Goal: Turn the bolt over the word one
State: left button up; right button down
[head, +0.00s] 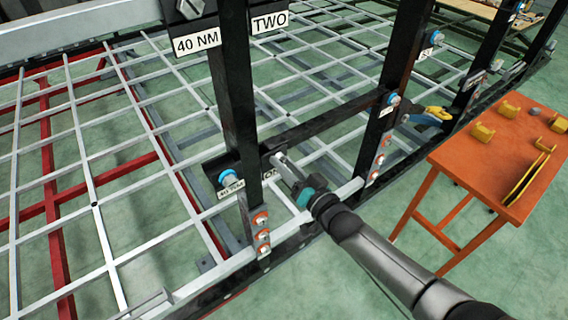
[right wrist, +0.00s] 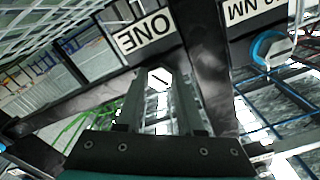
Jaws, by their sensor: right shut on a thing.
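The ONE label (right wrist: 147,32) is on a dark plate of the chassis and appears turned around in the right wrist view. In the head view the label (head: 270,181) is partly hidden by my right gripper. My right gripper (head: 281,160) reaches the plate right at this label, its fingers shut on the bolt there. In the right wrist view the fingers (right wrist: 160,75) close around the bolt, which is mostly hidden between them. A blue-ringed bolt (head: 228,178) sits left of it over a 40 NM label (head: 231,189); the bolt also shows in the right wrist view (right wrist: 270,46). My left gripper is not in view.
Black uprights (head: 236,90) and a crossbar (head: 335,126) stand close around the gripper. TWO (head: 270,22) and 40 NM (head: 197,41) labels are higher up. An orange table (head: 470,160) with yellow parts stands at right. Green floor is open in front.

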jog(key=shift+s+d+f, duration=0.15)
jog(key=shift+f, duration=0.2)
jog(key=c, duration=1)
grip_release()
jog(key=o, duration=0.3)
jog(key=shift+s+d+r, duration=0.1)
jog(key=shift+r, duration=0.1)
jog(key=shift+o, duration=0.9)
jog(key=shift+r, duration=0.1)
jog(key=v, duration=1.5)
